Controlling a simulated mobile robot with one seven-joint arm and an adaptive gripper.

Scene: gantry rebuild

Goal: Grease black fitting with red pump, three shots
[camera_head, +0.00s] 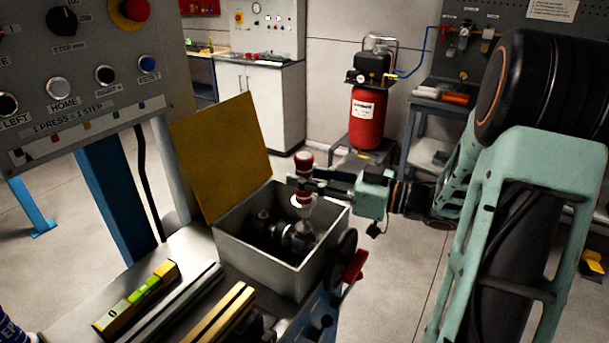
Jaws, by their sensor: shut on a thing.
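My gripper (304,184) is shut on an upright pump with red ends (304,160), above the open grey box (322,265). The pump's red top shows above the fingers. A red and white part and a pale lower end show below them. That lower end reaches down into the box, close to a black part (293,240) with rounded sections. I cannot tell whether the two touch. Another dark knob-like part (263,215) stands at the box's back left. I cannot make out which of these is the black fitting.
The box's yellow lid (220,155) stands open behind it. A control panel (85,65) with knobs is at upper left. A yellow-green level (138,300) and bars (225,315) lie on the bench in front. A handwheel with a red handle (355,265) is right of the box.

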